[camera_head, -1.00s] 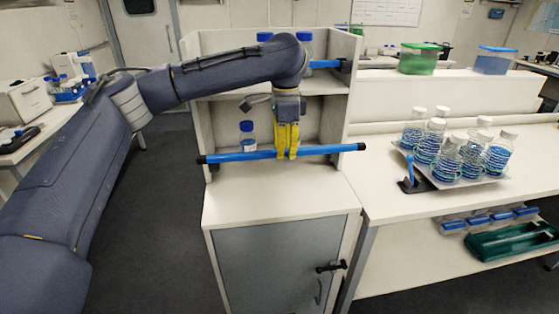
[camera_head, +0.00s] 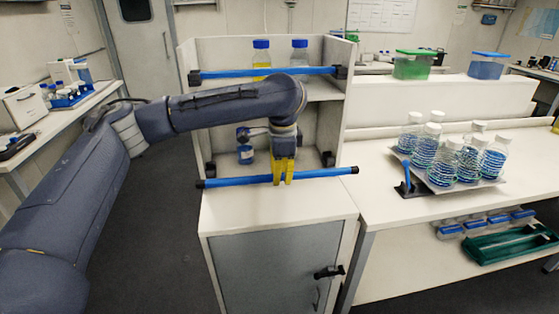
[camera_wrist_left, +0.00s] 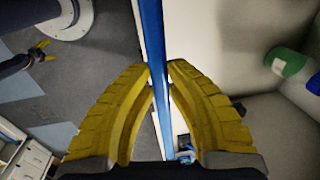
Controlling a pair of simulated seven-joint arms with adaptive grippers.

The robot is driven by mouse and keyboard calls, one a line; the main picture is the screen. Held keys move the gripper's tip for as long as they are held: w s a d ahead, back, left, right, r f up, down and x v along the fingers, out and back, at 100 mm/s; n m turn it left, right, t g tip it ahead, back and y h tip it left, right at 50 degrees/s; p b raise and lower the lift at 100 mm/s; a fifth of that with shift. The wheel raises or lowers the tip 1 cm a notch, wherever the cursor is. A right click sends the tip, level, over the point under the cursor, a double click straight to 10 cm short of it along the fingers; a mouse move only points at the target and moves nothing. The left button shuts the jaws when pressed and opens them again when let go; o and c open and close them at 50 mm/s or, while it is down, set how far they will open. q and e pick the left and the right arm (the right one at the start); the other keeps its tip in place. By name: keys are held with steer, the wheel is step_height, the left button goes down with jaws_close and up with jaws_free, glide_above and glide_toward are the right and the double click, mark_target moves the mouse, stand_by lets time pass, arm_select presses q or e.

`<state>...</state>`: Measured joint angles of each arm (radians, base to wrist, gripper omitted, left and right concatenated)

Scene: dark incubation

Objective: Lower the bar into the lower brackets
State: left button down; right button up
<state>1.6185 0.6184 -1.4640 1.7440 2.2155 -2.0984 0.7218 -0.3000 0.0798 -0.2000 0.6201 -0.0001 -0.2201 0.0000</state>
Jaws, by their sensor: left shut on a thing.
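A blue bar (camera_head: 235,181) with black ends is held level in front of the shelf unit, just above the cabinet top's front edge in the head view. My left gripper (camera_head: 283,181) is shut on it right of its middle. The bar (camera_wrist_left: 152,35) also runs between the yellow fingers (camera_wrist_left: 160,78) in the left wrist view. The black lower left bracket (camera_head: 210,170) and lower right bracket (camera_head: 328,159) sit at the lower shelf's sides, behind the bar. My right gripper (camera_wrist_left: 42,52) shows small in the left wrist view, its yellow fingers spread.
A second blue bar (camera_head: 225,74) spans the upper brackets, before bottles on the upper shelf. A blue-capped bottle (camera_head: 245,154) stands on the lower shelf, partly hidden by my wrist. A bottle tray (camera_head: 436,183) stands on the right bench. The cabinet top (camera_head: 265,207) is clear.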

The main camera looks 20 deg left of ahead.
arm_select(q)
steer(key=w+a+f+t+y, duration=0.1)
steer(key=w+a+f+t, duration=0.2)
steer(key=w, duration=0.3)
steer(key=shift+w+f, duration=0.25)
steer(key=shift+f, duration=0.15)
steer(key=shift+w+a, duration=0.1)
steer(key=shift+w+a+f, duration=0.65)
steer(key=shift+w+a, duration=0.3)
steer(key=shift+w, duration=0.9)
steer(key=shift+w+a+f, duration=0.7)
steer(key=shift+w+a, duration=0.3)
steer(key=shift+w, duration=0.9)
steer(key=shift+w+a+f, duration=0.65)
steer(key=shift+w+a, duration=0.3)
steer(key=shift+w, duration=0.9)
steer(key=shift+f, duration=0.1)
steer(key=c, duration=1.3)
jaws_free()
steer(key=shift+c, duration=0.2)
